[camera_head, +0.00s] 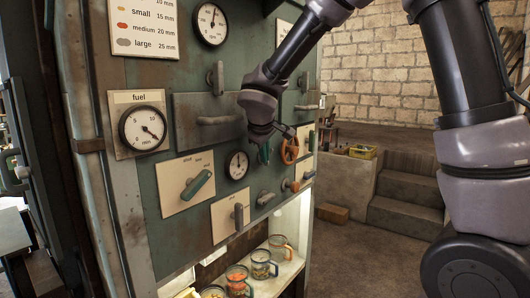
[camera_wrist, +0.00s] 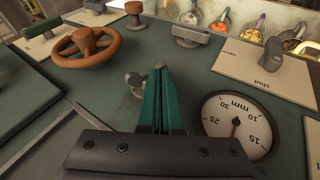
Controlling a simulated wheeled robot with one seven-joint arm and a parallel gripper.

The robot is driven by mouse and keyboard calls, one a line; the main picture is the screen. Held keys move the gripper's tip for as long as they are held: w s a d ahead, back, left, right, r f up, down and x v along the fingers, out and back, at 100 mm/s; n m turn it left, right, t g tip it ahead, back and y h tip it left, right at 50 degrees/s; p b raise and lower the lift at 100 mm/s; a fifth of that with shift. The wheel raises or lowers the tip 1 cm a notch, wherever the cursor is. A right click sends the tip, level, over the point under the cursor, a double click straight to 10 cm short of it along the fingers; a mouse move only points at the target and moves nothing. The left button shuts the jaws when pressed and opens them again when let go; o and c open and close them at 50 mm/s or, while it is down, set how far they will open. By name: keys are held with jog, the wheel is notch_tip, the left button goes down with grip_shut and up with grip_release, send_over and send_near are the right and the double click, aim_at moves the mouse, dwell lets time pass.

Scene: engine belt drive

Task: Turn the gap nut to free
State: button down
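A small grey metal nut with rounded lobes (camera_wrist: 133,80) sits on the green panel in the wrist view, just left of my fingertips; I take it for the gap nut. Part of it is hidden behind my fingers. My gripper (camera_wrist: 160,70) has teal fingers drawn close together, pointing at the panel beside the nut. No object shows between them, and contact with the nut cannot be told. In the head view my gripper (camera_head: 263,153) is at the panel, hiding the nut. A round mm dial (camera_wrist: 237,124) is right of my fingers; it also shows in the head view (camera_head: 236,165).
An orange-brown handwheel (camera_wrist: 86,46) stands out from the panel close to my gripper; it also shows in the head view (camera_head: 289,150). A lever on a pale plate (camera_head: 196,185), a bar handle (camera_head: 216,120) and a fuel gauge (camera_head: 144,129) are left. Cups (camera_head: 262,264) stand below.

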jog(key=shift+s+a+f, duration=0.1)
jog(key=shift+s+f, duration=0.1)
jog(key=shift+f, duration=0.25)
jog(key=shift+s+f, duration=0.15)
jog(key=shift+f, duration=0.3)
dwell(0.4)
